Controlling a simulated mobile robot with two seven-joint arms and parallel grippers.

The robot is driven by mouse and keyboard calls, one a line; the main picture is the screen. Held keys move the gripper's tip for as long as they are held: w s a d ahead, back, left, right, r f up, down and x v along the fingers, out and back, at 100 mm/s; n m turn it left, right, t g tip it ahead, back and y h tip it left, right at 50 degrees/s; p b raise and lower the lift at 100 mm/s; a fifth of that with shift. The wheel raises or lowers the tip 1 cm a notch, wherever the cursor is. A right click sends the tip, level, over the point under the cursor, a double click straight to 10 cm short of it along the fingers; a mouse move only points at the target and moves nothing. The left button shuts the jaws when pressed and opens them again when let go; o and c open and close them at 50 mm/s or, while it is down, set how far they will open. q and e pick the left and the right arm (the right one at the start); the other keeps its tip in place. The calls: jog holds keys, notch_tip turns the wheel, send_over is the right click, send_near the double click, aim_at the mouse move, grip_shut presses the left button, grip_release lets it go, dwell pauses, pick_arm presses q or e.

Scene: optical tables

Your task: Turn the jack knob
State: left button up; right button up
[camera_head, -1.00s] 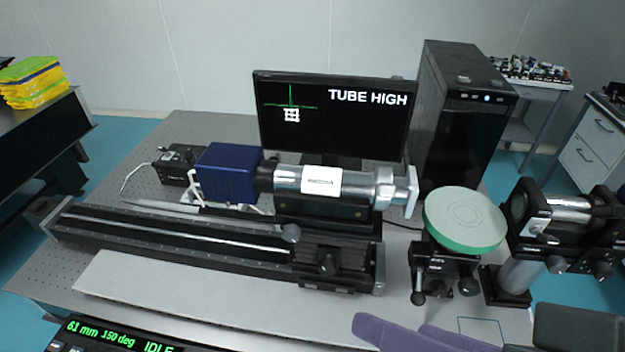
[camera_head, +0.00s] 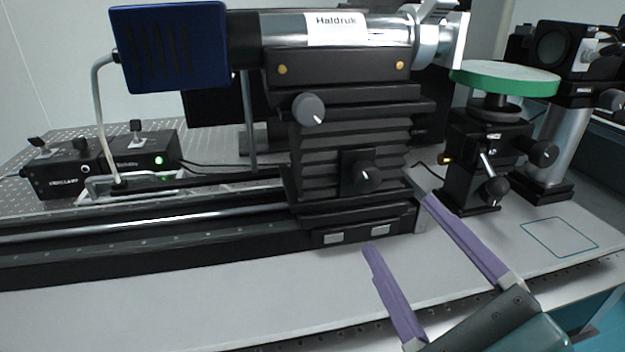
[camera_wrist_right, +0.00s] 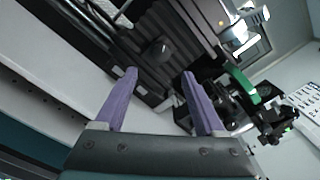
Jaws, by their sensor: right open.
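The black jack (camera_head: 350,140) with ribbed bellows stands on the rail and carries the silver tube. Its dark round knob (camera_head: 368,177) with a white mark faces me low on its front; it also shows in the right wrist view (camera_wrist_right: 158,51). Another grey knob (camera_head: 308,109) sits higher on the left. My right gripper (camera_head: 401,224) is open and empty, its two purple fingers pointing up toward the low knob, one to each side. In the wrist view the fingertips (camera_wrist_right: 159,74) are short of the knob, apart from it. My left gripper is not in view.
The silver tube (camera_head: 290,32) with a blue camera box (camera_head: 172,50) lies on top. A green-rimmed disc (camera_head: 505,79) on a black mount stands right of the jack. The rail (camera_head: 150,240) runs left. The pale tabletop in front is mostly clear.

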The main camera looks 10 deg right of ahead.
aim_at(370, 182)
jog(key=w, duration=0.9)
jog(key=shift+w+a+r+p, duration=0.1)
jog(key=shift+w+r+p, duration=0.05)
jog(key=shift+w+p, duration=0.2)
jog(key=shift+s, duration=0.1)
grip_shut()
